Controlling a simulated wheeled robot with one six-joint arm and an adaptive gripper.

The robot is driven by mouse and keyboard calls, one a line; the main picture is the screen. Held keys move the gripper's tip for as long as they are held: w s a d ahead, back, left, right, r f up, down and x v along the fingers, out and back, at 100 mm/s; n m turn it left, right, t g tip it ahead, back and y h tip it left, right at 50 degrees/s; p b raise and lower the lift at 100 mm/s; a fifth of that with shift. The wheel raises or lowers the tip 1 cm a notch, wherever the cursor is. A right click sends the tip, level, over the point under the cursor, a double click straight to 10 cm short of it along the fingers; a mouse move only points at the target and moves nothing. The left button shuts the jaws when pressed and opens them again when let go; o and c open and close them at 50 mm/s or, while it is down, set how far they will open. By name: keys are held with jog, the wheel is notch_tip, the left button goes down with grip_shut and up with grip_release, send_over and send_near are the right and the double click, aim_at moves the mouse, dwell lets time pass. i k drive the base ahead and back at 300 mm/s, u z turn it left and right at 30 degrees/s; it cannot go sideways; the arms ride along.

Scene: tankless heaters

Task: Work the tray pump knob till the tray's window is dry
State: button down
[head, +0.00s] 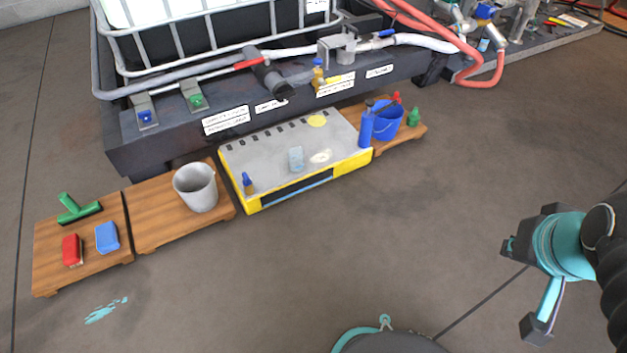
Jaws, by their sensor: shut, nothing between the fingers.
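The tray (235,160) is a low yellow-edged box with a grey top, on the floor against the dark skid. Its long front window (298,186) is mostly dark, with a blue band along the lower edge. A small blue knob on a brass stem (247,183) stands at the tray's front left corner and appears to be the pump knob. My gripper (509,247) is at the right, shut and empty, well apart from the tray and the knob. Its fingertips are small and dark here.
Left of the tray, wooden boards hold a grey bucket (196,188), a blue sponge (107,237), a red brush (72,250) and a green squeegee (79,210). A blue bucket (388,121) and bottle (366,127) stand right. The middle floor is clear.

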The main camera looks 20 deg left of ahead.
aim_at(370, 103)
jog(key=u, duration=2.05)
jog(key=i, duration=1.45)
jog(key=z, duration=1.6)
